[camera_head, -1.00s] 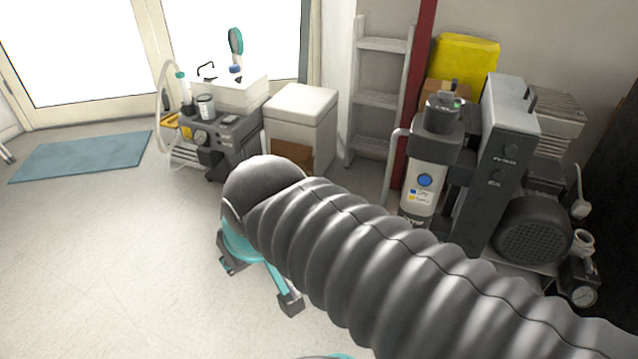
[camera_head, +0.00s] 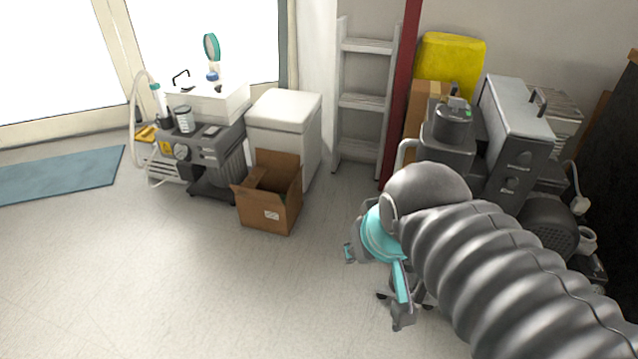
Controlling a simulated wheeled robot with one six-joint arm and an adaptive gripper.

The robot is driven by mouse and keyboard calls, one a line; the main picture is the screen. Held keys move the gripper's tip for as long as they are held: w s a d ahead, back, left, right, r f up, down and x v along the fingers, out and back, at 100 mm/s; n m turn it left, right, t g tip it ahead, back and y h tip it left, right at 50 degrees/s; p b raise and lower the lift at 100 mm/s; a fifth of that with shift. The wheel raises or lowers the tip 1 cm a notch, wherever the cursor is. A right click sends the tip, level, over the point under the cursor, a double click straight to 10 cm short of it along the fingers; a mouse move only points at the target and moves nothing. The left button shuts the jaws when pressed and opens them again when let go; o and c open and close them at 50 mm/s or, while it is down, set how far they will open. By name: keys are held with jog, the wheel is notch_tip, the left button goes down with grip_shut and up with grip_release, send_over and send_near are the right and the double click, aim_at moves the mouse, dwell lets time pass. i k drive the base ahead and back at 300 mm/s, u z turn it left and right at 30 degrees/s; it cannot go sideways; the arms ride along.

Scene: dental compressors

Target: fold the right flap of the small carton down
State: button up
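The small brown cardboard carton (camera_head: 268,212) stands on the floor left of centre, in front of a white bin. Its top is open. A back flap stands up and a flap on the left leans outward; the right flap is hard to make out apart from the right wall. My gripper (camera_head: 376,286), with teal and dark grey parts, hangs above the floor to the right of the carton and apart from it. Its two fingers look spread, with nothing seen between them. My ribbed grey arm hides part of the gripper's top.
A white lidded bin (camera_head: 285,112) stands right behind the carton. A grey compressor unit (camera_head: 207,150) on a cart is to the left. Dental compressors (camera_head: 515,130), a yellow container (camera_head: 448,65) and a ladder (camera_head: 365,102) are behind. The floor in front of the carton is clear.

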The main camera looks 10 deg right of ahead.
aim_at(296, 183)
jog(key=z, duration=0.05)
jog(key=k, duration=0.45)
jog(key=u, duration=0.55)
jog(key=i, duration=1.55)
jog(key=z, duration=0.9)
